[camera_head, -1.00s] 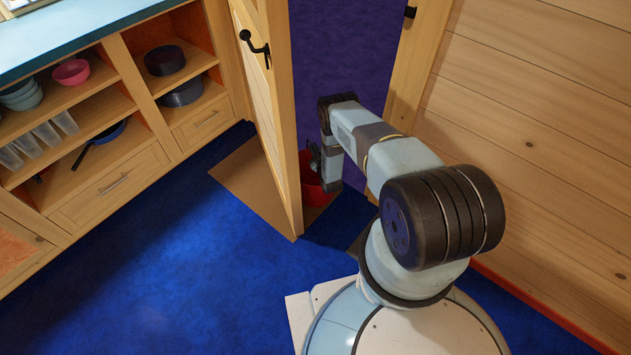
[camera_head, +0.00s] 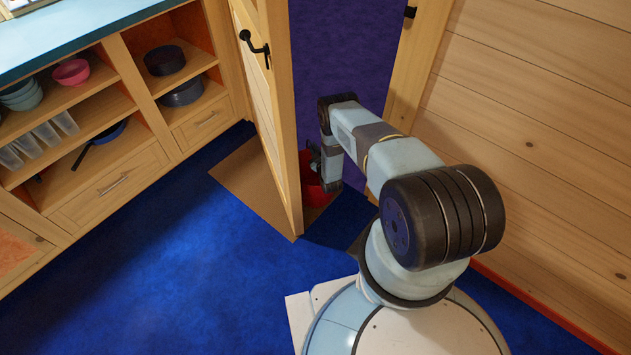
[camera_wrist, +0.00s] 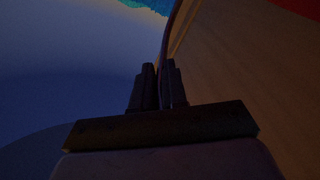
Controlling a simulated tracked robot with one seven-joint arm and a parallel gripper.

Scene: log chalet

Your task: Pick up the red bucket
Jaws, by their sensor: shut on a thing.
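The red bucket (camera_head: 314,196) stands in the doorway beside the open door's edge, in the head view. My arm and the door hide much of it. My gripper (camera_head: 314,156) is at the bucket's upper part, pointing down behind the door edge. In the wrist view, my gripper's dark fingers (camera_wrist: 159,72) are close together, shut on a thin edge that runs up from between them. The wrist view is too dark to show which part of the bucket this is.
The open wooden door (camera_head: 270,110) stands close left of my gripper. The door frame and plank wall (camera_head: 530,130) are on the right. A brown mat (camera_head: 245,190) lies under the door. Shelves with bowls and pots (camera_head: 100,110) stand at left. The blue floor (camera_head: 190,270) in front is clear.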

